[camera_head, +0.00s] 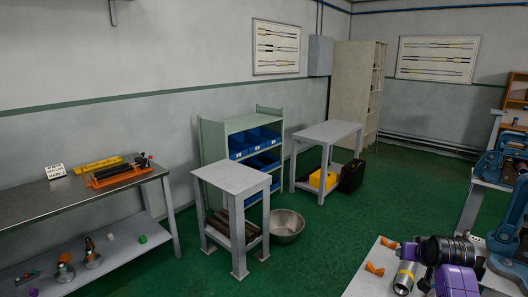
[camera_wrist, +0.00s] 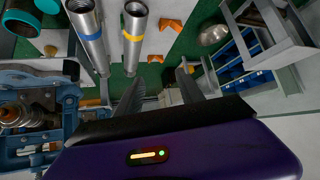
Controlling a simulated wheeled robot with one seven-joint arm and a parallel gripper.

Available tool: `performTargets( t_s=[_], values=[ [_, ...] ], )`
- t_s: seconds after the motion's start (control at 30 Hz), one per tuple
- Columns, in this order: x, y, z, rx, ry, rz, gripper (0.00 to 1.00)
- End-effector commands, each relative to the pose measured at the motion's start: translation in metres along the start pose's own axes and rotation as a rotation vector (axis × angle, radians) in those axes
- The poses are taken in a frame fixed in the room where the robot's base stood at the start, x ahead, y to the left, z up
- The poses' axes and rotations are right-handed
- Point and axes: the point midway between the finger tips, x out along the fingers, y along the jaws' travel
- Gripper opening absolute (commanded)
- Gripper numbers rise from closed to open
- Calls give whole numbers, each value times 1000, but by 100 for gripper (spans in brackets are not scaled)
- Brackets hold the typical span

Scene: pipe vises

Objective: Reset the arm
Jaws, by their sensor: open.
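My gripper (camera_wrist: 160,92) shows in the wrist view as two dark fingers standing apart, with nothing held between them. Its purple body fills the bottom of that view. In the head view, purple and black parts of my arm show at the lower right, over a light worktop; the fingertips cannot be made out there. Two metal pipes show in the wrist view, one with a blue band (camera_wrist: 90,35) and one with a yellow band (camera_wrist: 133,37). Both are apart from the fingers. The yellow-banded pipe (camera_head: 405,275) also shows beside my arm in the head view.
A blue vise (camera_wrist: 40,110) is close on the left in the wrist view; blue vises (camera_head: 490,165) stand at the head view's right edge. Orange blocks (camera_head: 374,267) sit on the light worktop. A shelf with blue bins (camera_head: 228,128) and a metal bowl (camera_head: 287,227) stand beyond open green floor.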

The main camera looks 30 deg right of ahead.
Motion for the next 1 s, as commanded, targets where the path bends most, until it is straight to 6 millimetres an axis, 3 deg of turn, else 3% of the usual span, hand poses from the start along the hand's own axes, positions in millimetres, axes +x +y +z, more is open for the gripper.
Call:
performTargets(
  t_s=[0.1,0.27,0.5,0.7,1.0],
  values=[
    [-10,-39,24,-18,147,-44,45],
    [-41,-85,58,-38,320,-105,45],
    [-113,-135,120,-64,512,-198,45],
    [-188,-160,171,-88,624,-282,45],
    [-306,-167,236,-140,710,-413,45]
  ],
)
